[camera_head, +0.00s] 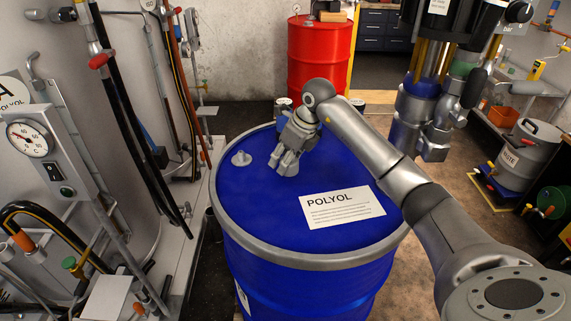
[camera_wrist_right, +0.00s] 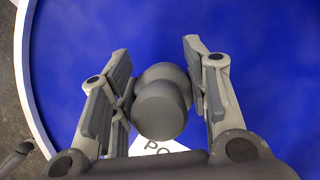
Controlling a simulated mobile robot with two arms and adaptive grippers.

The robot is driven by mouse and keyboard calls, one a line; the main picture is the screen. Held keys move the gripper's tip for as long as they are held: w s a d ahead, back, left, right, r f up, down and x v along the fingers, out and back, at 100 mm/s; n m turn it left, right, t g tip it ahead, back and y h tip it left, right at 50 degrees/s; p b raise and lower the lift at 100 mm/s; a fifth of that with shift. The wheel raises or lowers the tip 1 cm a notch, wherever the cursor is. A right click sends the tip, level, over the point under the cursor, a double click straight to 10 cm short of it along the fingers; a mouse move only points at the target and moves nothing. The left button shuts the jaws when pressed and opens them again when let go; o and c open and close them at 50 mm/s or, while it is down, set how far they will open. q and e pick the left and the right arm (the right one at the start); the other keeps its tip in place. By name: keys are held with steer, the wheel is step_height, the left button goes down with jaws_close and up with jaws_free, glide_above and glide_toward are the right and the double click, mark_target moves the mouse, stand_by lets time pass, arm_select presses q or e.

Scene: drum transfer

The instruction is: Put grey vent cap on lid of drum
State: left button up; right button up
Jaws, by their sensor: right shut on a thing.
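The blue drum (camera_head: 310,285) stands upright in the middle of the head view, its lid (camera_head: 250,205) bearing a white POLYOL label (camera_head: 342,207). My right gripper (camera_head: 285,166) points down at the far part of the lid, left of and beyond the label. In the wrist view the grey vent cap (camera_wrist_right: 160,110), rounded, is between its fingers; the gripper is shut on it. In the head view the fingers mostly hide the cap. I cannot tell whether the cap touches the lid. My left gripper is not in view.
A small grey fitting (camera_head: 241,158) stands on the lid just left of my right gripper. A gauge panel (camera_head: 40,150) and hoses line the left wall. A red drum (camera_head: 318,60) stands behind, and heavy machinery (camera_head: 430,90) hangs at the upper right.

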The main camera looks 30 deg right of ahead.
mark_target(285, 178)
step_height(285, 178, down, 3)
steer(key=shift+r+p, duration=0.2)
steer(key=shift+p, duration=0.7)
steer(key=shift+f, duration=0.2)
steer(key=shift+f, duration=0.2)
steer(key=o, duration=1)
steer(key=shift+o, duration=0.2)
steer(key=shift+r, duration=0.1)
